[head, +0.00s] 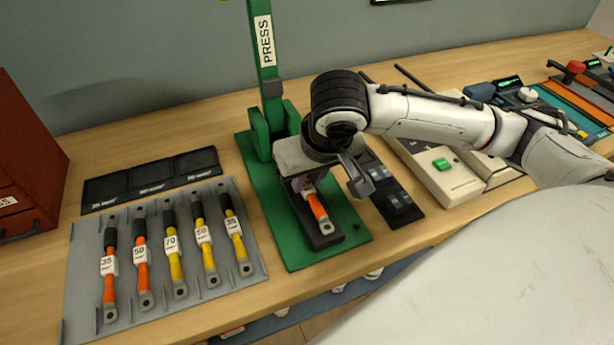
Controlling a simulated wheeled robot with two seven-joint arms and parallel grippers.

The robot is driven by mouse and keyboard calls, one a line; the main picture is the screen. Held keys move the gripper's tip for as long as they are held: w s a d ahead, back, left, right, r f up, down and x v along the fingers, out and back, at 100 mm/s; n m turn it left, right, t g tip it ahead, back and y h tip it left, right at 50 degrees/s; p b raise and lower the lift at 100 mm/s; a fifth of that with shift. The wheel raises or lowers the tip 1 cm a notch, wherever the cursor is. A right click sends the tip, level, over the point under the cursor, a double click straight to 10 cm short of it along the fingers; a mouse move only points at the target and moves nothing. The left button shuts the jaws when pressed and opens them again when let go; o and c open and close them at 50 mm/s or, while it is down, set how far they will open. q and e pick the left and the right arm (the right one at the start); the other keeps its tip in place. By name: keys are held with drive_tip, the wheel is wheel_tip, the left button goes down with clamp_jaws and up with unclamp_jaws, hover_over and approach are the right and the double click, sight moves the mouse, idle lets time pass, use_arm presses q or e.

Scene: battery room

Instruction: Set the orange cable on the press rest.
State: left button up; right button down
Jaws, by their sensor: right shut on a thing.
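An orange cable (317,207) with a metal lug end lies over the dark press rest (324,240) on the green base of the press (274,225). My right gripper (306,186) comes down over the cable from above and is shut on it. The hand hides the cable's upper part and most of the rest, so I cannot tell whether the cable touches the rest. The green press lever, labelled PRESS (264,42), stands upright behind the hand. My left gripper is not in view.
A grey tray (75,270) at the left holds several orange and yellow cables with number tags. A black labelled mat (150,178) lies behind it. A black tray (398,203) and a pale device with a green button (442,175) stand right of the press. My right arm spans above them.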

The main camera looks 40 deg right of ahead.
drive_tip(key=shift+f, duration=0.5)
drive_tip(key=c, duration=1.5)
unclamp_jaws()
drive_tip(key=shift+c, duration=0.2)
drive_tip(key=d+p+v, duration=0.1)
drive_tip(key=v, duration=0.9)
drive_tip(key=shift+a+r, duration=0.2)
drive_tip(key=shift+a, duration=0.3)
drive_tip(key=shift+s, duration=0.1)
